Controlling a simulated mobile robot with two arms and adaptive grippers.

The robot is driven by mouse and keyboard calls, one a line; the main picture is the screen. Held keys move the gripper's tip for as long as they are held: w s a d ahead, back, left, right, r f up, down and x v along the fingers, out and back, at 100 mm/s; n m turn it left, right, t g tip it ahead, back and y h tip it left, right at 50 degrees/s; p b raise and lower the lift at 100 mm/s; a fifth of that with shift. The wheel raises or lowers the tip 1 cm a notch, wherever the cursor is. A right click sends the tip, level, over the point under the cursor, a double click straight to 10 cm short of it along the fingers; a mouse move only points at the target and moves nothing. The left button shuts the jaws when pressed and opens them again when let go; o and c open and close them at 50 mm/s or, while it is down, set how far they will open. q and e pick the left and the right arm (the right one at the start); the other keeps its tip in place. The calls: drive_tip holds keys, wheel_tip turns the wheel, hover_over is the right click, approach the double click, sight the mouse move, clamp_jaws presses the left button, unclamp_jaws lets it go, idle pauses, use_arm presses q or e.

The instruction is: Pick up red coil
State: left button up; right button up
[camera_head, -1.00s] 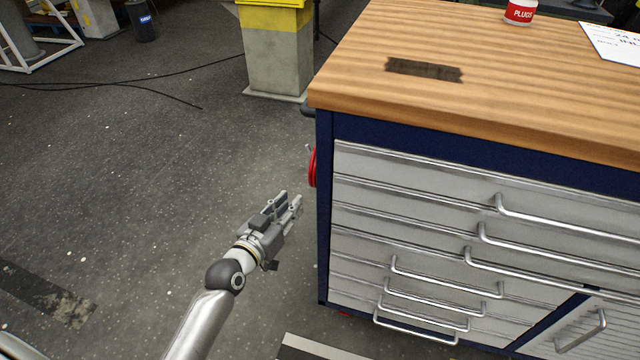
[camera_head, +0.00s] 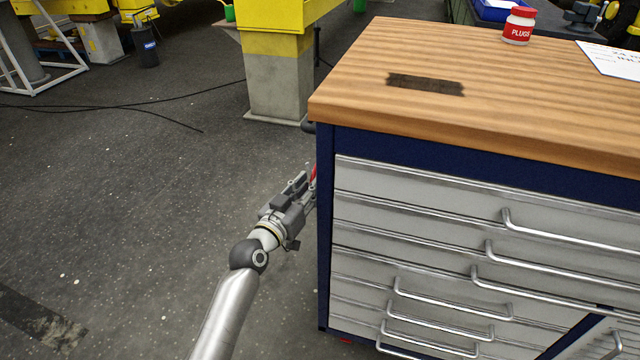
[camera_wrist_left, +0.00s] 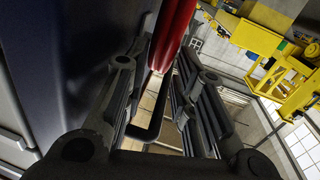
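The red coil (camera_head: 313,174) hangs on the left side of the blue tool cabinet. Only a thin red sliver of it shows in the head view, the rest hidden by my gripper and the cabinet's corner. My left gripper (camera_head: 304,182) is beside the cabinet's left side, right at the coil. In the left wrist view the coil (camera_wrist_left: 174,32) is a red band at the top, in line with the gap between the fingers (camera_wrist_left: 164,62). The fingers stand apart; I cannot tell whether they touch the coil. My right gripper is not in view.
The cabinet's dark side wall (camera_wrist_left: 75,45) runs close along the left finger. The wooden worktop (camera_head: 400,120) overhangs above, with a red-and-white plugs jar (camera_head: 519,25). A dark bar (camera_wrist_left: 150,125) crosses below the finger gap. Open floor (camera_head: 150,220) lies left of the arm.

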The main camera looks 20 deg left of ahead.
use_arm(q)
drive_tip(key=shift+x, duration=1)
clamp_jaws()
drive_tip(key=shift+r, duration=0.2)
